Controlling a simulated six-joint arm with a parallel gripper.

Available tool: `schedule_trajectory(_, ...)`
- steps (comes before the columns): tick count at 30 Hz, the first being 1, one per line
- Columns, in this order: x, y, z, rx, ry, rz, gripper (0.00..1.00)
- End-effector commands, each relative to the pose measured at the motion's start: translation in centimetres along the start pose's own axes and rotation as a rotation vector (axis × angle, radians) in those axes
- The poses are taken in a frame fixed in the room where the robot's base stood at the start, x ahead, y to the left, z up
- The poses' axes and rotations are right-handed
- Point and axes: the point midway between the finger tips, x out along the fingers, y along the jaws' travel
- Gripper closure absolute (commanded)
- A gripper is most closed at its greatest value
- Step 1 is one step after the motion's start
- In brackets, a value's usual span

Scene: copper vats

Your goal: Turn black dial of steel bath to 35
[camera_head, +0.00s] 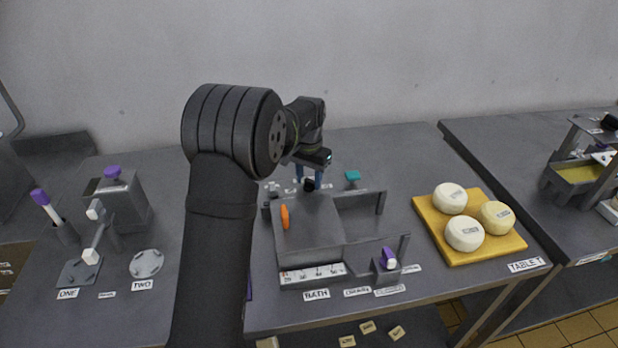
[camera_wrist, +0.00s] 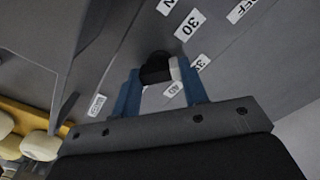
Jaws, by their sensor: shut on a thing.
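The steel bath (camera_head: 312,235) is a grey box on the table, labelled BATH at its front. Its black dial (camera_head: 309,186) is at the back, under my gripper (camera_head: 309,176). In the wrist view the black dial (camera_wrist: 156,66) sits between the two blue fingers of my gripper (camera_wrist: 160,78), which is shut on it. A white pointer (camera_wrist: 175,69) on the dial faces right, towards the partly hidden 35 label (camera_wrist: 200,64). Labels 30 (camera_wrist: 189,26) and 40 (camera_wrist: 173,89) lie around it. My fingers hide part of the dial and the 35 label.
An orange handle (camera_head: 285,216) stands on the bath. A purple-topped piece (camera_head: 388,259) is at its front right and a teal piece (camera_head: 352,176) behind. A yellow board (camera_head: 440,250) with white rounds is at right. A machine with a purple knob (camera_head: 112,172) stands at left.

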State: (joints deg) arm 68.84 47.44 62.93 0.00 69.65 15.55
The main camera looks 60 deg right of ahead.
Motion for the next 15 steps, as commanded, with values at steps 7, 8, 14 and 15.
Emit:
schedule_trajectory(7, -0.07, 0.01, -0.04, 0.186, 0.001, 0.000, 0.83)
schedule_trajectory(8, -0.07, 0.01, -0.04, 0.204, 0.001, 0.000, 0.83)
schedule_trajectory(14, -0.08, 0.01, -0.04, 0.299, 0.002, 0.000, 0.83)
schedule_trajectory(15, -0.08, 0.01, -0.04, 0.312, 0.002, 0.000, 0.83)
